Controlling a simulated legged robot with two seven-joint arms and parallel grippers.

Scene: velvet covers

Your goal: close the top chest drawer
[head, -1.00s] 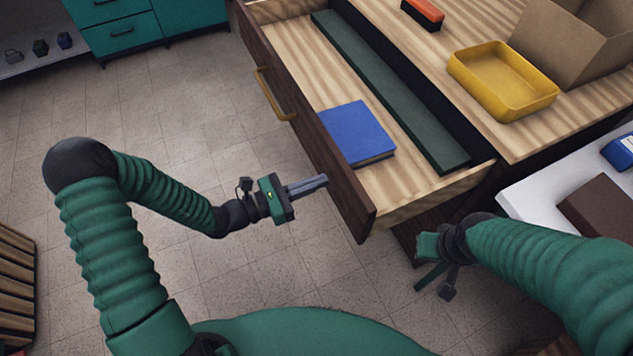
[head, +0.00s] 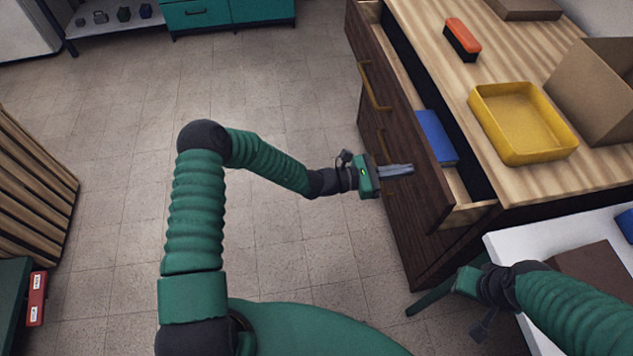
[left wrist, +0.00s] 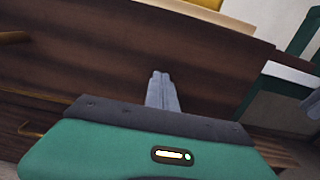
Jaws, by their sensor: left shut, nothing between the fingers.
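The top chest drawer (head: 415,135) is partly open, its dark wooden front standing out from the chest (head: 400,215). A brass handle (head: 372,88) is on its front. A blue book (head: 436,137) lies inside, partly hidden. My left gripper (head: 411,169) is shut and empty, its fingertips at the drawer front, nearer the front's right end. In the left wrist view the closed fingers (left wrist: 161,76) point at the dark front (left wrist: 215,62); I cannot tell if they touch it. My right gripper (head: 440,292) is low beside the chest's near corner; its jaws are unclear.
On the chest top are a yellow tray (head: 520,150), an orange-and-black brush (head: 462,38) and an open cardboard box (head: 600,95). A white surface (head: 512,258) stands near my right arm. A slatted wooden unit (head: 35,185) is at the left. The floor between is clear.

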